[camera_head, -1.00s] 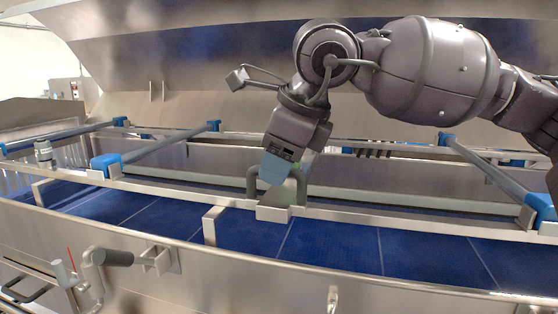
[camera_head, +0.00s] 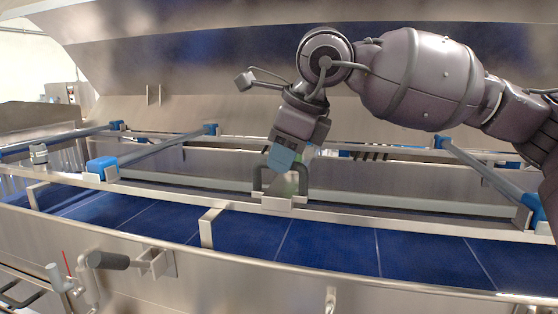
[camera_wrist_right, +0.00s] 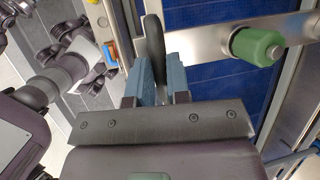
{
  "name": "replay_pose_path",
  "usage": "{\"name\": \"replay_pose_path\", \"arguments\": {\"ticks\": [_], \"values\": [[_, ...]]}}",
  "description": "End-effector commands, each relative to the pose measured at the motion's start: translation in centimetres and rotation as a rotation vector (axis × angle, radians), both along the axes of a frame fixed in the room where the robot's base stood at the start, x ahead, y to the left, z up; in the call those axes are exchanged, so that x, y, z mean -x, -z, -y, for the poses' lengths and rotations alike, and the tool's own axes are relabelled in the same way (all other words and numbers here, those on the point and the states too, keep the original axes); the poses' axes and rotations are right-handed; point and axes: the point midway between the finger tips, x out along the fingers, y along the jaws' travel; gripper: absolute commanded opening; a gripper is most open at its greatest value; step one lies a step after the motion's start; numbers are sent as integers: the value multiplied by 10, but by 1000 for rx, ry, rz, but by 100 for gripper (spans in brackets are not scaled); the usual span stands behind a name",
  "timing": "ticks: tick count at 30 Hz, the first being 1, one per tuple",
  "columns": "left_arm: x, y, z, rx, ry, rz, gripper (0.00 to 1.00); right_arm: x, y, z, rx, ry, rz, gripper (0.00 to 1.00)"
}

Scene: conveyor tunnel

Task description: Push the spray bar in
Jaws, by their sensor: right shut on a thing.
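The spray bar's end shows as a metal block (camera_head: 284,204) with a dark loop handle (camera_head: 258,181) at the near rail of the conveyor. My right gripper (camera_head: 281,163), with blue fingers, comes down onto this handle from above. In the right wrist view, the dark handle (camera_wrist_right: 154,42) stands between the two blue fingers of my right gripper (camera_wrist_right: 153,75), which are shut on it. A green knob (camera_wrist_right: 257,46) sits on a flat metal plate (camera_wrist_right: 205,43) beside the handle. The rest of the bar is hidden from the head view. My left gripper is out of view.
A blue belt (camera_head: 245,234) runs below the near rail (camera_head: 370,222). Grey pipes with blue clamps (camera_head: 103,168) cross the frame on both sides. A dark lever handle (camera_head: 108,260) sticks out at the front left. A sloped metal hood rises behind.

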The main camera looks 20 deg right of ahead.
Motion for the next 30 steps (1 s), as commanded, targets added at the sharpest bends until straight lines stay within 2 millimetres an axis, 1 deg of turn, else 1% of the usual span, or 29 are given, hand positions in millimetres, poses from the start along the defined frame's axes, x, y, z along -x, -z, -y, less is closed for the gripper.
{"name": "replay_pose_path", "arguments": {"ticks": [6, 7, 11, 12, 19, 23, 26, 30], "values": [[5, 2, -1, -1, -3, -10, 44, -2, -3, 2, 1, 6, 8, 0], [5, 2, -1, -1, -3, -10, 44, -2, -3, 2, 1, 7, 9, 20], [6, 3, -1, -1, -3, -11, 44, -2, -3, 2, 1, 6, 7, 40], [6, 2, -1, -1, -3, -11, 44, -1, -3, 2, 0, 5, 6, 42], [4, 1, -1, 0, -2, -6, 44, -1, -2, 1, 0, 3, 5, 42], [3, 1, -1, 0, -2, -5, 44, 1, -7, 2, 0, 5, 5, 42], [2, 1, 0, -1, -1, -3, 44, 5, -19, 5, -2, 4, 6, 42], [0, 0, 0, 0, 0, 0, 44, 14, -42, 11, -1, 6, 8, 42]]}}
